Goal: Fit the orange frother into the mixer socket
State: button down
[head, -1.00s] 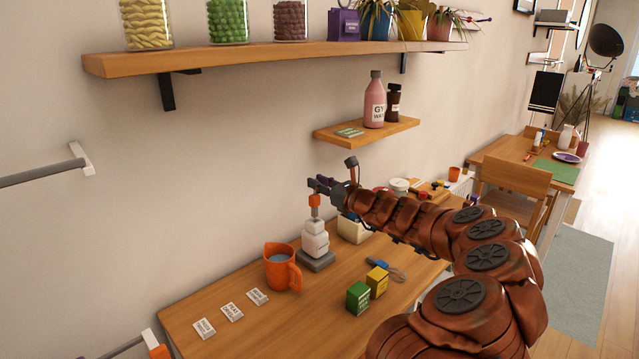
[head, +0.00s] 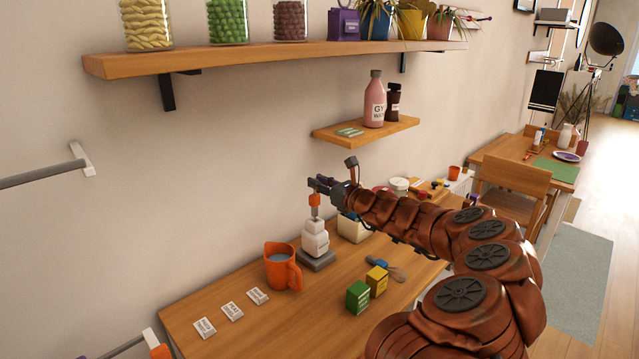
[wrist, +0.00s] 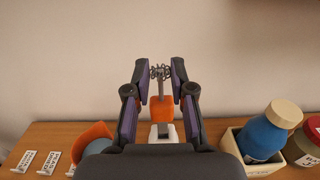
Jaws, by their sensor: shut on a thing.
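My gripper (head: 322,186) is shut on the orange frother (head: 314,200) and holds it above the white mixer (head: 315,239), which stands on a grey base (head: 317,261). In the wrist view the fingertips (wrist: 160,73) close around the frother's upper end, by a grey wire coil. The orange block (wrist: 161,108) hangs below, in line with the white mixer top (wrist: 161,130). In the head view a short grey piece shows between the orange block and the mixer. I cannot tell whether the frother touches the socket, and the socket opening is hidden.
An orange jug (head: 281,267) stands just left of the mixer. Green (head: 358,296) and yellow (head: 377,280) boxes stand nearer the front. A small shelf (head: 366,130) is above.

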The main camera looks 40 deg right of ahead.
aim_at(317, 197)
jog(key=shift+f+b, duration=1.75)
jog(key=shift+f, duration=0.6)
dwell(0.7)
jog(key=c, duration=0.9)
grip_release()
jog(key=shift+s+d, duration=0.25)
jog(key=shift+s, duration=0.75)
jog(key=shift+s+d, duration=0.1)
jog(key=shift+s, duration=1.35)
jog(key=shift+s+d+r, duration=0.1)
jog(key=shift+s+d, duration=0.15)
jog(key=shift+s, duration=1.75)
jog(key=shift+s+d+f, duration=0.1)
jog(key=shift+s+d, duration=0.2)
jog(key=shift+s, duration=1.65)
jog(key=shift+s+d+r, duration=0.1)
jog(key=shift+s+d, duration=0.15)
jog(key=shift+s, duration=1.75)
